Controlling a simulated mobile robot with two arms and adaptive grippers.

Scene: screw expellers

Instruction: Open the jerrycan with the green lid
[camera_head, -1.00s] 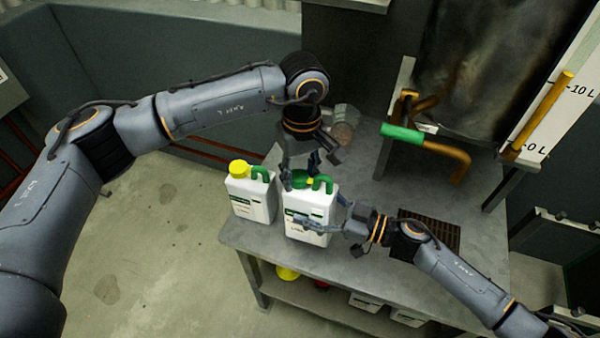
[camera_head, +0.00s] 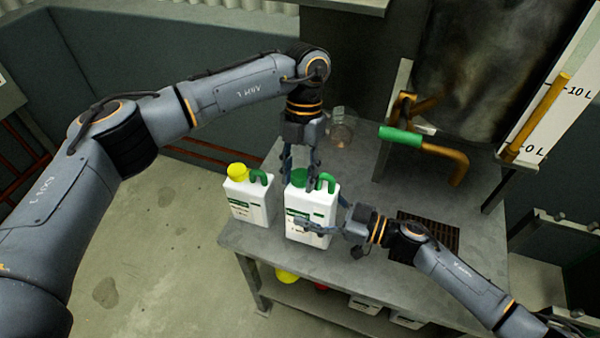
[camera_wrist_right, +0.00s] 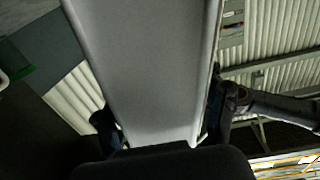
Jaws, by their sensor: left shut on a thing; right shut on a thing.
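The white jerrycan (camera_head: 310,225) with the green lid (camera_head: 299,176) and green handle stands upright near the table's front edge. My left gripper (camera_head: 299,182) comes down from above and is shut on the green lid, its fingers on either side of it. My right gripper (camera_head: 322,222) is shut on the jerrycan's body from the right. In the right wrist view the pale jerrycan body (camera_wrist_right: 150,70) fills the space between the right gripper's fingers (camera_wrist_right: 160,130). The lid's thread is hidden, so I cannot tell whether it is loose.
A white jerrycan with a yellow lid (camera_head: 247,200) stands just to the left on the table (camera_head: 370,285). A glass jar (camera_head: 342,125) stands behind. A brown pipe with a green handle (camera_head: 400,135) juts out at the right, above a dark grate (camera_head: 432,232). More containers sit on the lower shelf.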

